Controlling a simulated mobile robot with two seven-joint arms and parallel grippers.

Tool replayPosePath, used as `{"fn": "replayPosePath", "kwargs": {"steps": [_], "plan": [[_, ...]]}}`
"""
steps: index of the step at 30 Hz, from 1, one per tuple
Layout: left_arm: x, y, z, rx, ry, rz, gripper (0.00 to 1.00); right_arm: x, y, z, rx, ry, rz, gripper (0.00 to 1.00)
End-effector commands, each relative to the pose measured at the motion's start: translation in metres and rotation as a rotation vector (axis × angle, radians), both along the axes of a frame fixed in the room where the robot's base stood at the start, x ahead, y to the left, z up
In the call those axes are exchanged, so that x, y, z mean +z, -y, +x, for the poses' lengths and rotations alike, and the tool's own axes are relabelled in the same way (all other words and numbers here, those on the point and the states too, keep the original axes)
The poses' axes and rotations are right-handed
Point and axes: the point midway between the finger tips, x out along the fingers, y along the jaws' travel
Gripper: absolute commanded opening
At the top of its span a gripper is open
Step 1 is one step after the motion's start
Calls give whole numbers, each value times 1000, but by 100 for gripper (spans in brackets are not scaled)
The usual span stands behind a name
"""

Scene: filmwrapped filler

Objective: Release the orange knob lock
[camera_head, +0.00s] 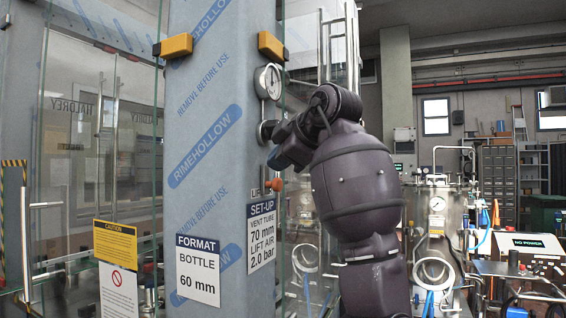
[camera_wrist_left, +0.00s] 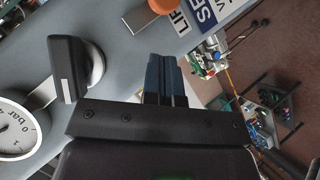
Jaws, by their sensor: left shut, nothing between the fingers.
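The orange knob (camera_head: 277,185) sits on the side face of the grey film-wrapped column, beside a small "LIF…" label. It also shows in the left wrist view (camera_wrist_left: 162,5), cut by the top edge. My left gripper (camera_head: 280,160) is just above the orange knob in the head view, apart from it in the wrist view. Its blue fingers (camera_wrist_left: 165,72) are together, with nothing between them. A black handle on a round metal base (camera_wrist_left: 68,70) stands on the same face, beside the gripper. My right gripper is not in view.
A pressure gauge (camera_head: 269,82) is above the gripper on the column. A set-up sign (camera_head: 261,235) hangs below the knob. Yellow-orange blocks (camera_head: 272,46) and glass panels (camera_head: 110,60) flank the column. Machinery with a steel vessel (camera_head: 437,205) stands at the right.

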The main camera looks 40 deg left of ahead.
Motion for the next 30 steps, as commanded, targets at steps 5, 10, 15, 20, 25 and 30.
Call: {"fn": "replayPosePath", "kwargs": {"steps": [5,10,15,20,25,30], "plan": [[18,36,-6,-7,3,3,0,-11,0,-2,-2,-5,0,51],[33,61,-10,-6,4,3,0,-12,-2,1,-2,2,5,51],[43,77,-13,-5,2,3,0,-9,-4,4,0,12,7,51],[46,82,-14,-4,1,2,0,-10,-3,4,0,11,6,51],[46,83,-14,-4,1,2,0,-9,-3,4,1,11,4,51],[46,83,-14,-4,2,3,0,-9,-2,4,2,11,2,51]]}}
